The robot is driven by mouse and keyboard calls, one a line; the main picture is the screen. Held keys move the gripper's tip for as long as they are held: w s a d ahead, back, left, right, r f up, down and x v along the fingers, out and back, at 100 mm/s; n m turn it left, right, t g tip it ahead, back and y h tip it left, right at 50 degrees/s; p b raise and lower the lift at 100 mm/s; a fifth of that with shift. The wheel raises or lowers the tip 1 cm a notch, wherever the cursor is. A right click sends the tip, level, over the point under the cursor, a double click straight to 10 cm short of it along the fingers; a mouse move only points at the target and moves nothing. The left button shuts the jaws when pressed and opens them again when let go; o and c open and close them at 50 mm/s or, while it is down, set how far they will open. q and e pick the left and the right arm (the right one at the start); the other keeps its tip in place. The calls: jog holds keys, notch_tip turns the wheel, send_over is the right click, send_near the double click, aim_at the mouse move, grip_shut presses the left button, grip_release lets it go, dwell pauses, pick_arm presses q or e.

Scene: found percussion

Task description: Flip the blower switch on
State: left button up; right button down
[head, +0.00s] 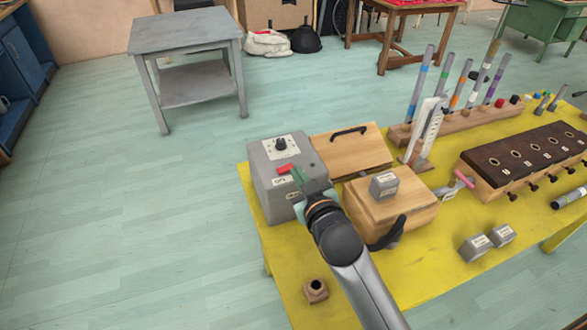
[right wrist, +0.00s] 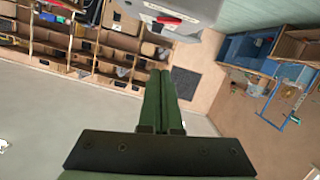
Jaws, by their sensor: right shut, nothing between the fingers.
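The blower is a grey box (head: 262,185) at the left end of the yellow table, with a black knob (head: 280,144) on a pale plate. A red switch (head: 284,169) sits on its face below the knob. My right gripper (head: 297,172) is shut and empty, its green fingertips just right of the switch. I cannot tell whether they touch it. In the right wrist view the shut fingers (right wrist: 160,75) point toward the grey box (right wrist: 200,10) and its red switch (right wrist: 168,20), with a small gap seen between. My left gripper is not in view.
On the yellow table (head: 400,262), a wooden box with a black handle (head: 350,152) and another wooden box (head: 408,215) stand right of the blower. Small grey blocks (head: 475,246) lie farther right. A grey side table (head: 185,32) stands behind on open floor.

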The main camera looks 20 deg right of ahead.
jog(key=x, duration=0.4)
jog(key=b, duration=0.4)
send_over(290, 176)
jog(key=shift+s+a+f, duration=0.2)
jog(key=shift+f, duration=0.2)
jog(key=shift+s+a+f, duration=0.15)
jog(key=shift+f, duration=0.25)
jog(key=f+b, duration=0.2)
jog(key=b, duration=0.1)
jog(key=shift+w+d+f, duration=0.2)
jog(key=shift+w, duration=0.15)
jog(key=shift+d+f+b, duration=0.2)
jog(key=shift+f+b, duration=0.4)
jog(key=shift+b, duration=0.15)
